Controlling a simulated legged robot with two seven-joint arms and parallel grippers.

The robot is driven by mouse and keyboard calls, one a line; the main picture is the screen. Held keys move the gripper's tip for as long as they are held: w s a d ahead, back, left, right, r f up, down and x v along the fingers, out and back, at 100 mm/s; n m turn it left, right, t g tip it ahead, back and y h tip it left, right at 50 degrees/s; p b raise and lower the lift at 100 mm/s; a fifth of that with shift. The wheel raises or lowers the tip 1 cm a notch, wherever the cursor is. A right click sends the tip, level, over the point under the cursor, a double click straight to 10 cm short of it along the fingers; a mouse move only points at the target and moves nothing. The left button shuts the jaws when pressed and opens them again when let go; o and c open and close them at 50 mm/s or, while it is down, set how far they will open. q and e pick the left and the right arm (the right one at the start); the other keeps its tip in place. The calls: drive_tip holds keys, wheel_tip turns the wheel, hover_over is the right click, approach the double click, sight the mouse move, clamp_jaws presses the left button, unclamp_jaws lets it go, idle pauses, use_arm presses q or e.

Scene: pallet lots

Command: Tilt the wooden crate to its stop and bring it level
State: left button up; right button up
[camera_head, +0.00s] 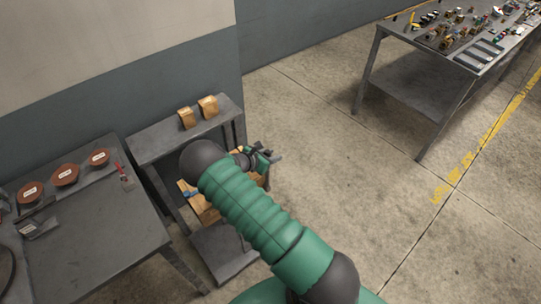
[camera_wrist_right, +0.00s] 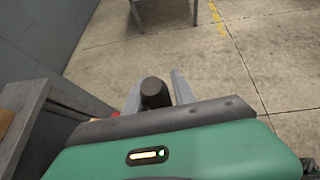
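The wooden crate (camera_head: 207,209) sits inside the grey metal stand, under its upper shelf. My right arm crosses in front and hides much of it, so its tilt cannot be made out. My right gripper (camera_head: 274,157) is beyond the arm at the crate's right side. In the right wrist view the gripper (camera_wrist_right: 157,88) points over open floor with its fingers apart. A dark rounded part shows between them, and no held object can be seen. An orange-brown patch at that view's left edge may be the crate. My left gripper is not in view.
Two small tan packages (camera_head: 208,106) stand on the stand's upper shelf (camera_head: 165,140). A grey table (camera_head: 100,250) at left holds several reddish-brown round items. Another table (camera_head: 460,55) at upper right carries many small items. The floor between is clear.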

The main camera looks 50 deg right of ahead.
drive_tip(key=shift+o, duration=1.3)
drive_tip(key=shift+w+d+f, duration=0.1)
drive_tip(key=shift+d+f, duration=0.1)
drive_tip(key=shift+o, duration=0.2)
drive_tip(key=shift+d+f, duration=0.1)
drive_tip(key=shift+d, duration=0.25)
drive_tip(key=v, duration=1.6)
drive_tip(key=shift+a+r+b, duration=0.25)
drive_tip(key=shift+b, duration=0.2)
drive_tip(key=s+a+r+m+t+y, duration=0.1)
drive_tip(key=s+a+r+m+y, duration=0.2)
drive_tip(key=s+a+m+y, duration=0.2)
drive_tip(key=s+a+r+m+t+y, duration=0.2)
drive_tip(key=s+a+m+y, duration=0.4)
drive_tip(key=a+m, duration=0.6)
drive_tip(key=a+r, duration=0.1)
drive_tip(key=a, duration=0.4)
drive_tip(key=shift+s+a+t, duration=0.3)
drive_tip(key=shift+a, duration=0.1)
drive_tip(key=shift+s, duration=0.1)
